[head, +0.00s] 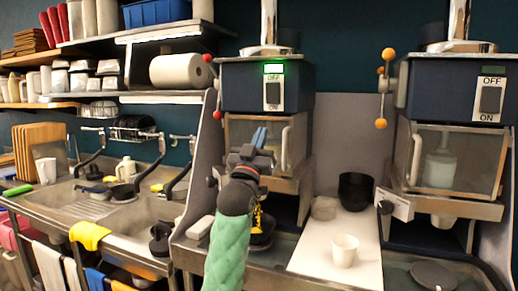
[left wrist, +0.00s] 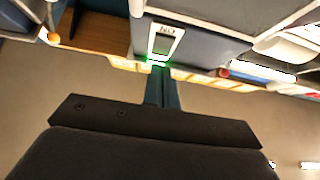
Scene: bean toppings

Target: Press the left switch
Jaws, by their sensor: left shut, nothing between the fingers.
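The left switch (head: 273,94) is a dark rocker on a white plate marked OFF and ON, on the front of the left dark-blue machine. A small green light (head: 274,68) glows above it. My left gripper (head: 260,134) is shut and empty, below the switch plate and in front of the machine. In the left wrist view the plate (left wrist: 163,42) appears upside down, with the green light near the blue fingertips (left wrist: 161,72). I cannot tell whether the fingers touch anything. The right switch (head: 489,99) is on the right machine. My right gripper is not in view.
Orange-knobbed levers (head: 381,123) stick out beside the right machine. A white board (head: 310,258) with a white cup (head: 344,250) and a black cup (head: 356,190) lies between the machines. A sink counter (head: 130,222) is at the left.

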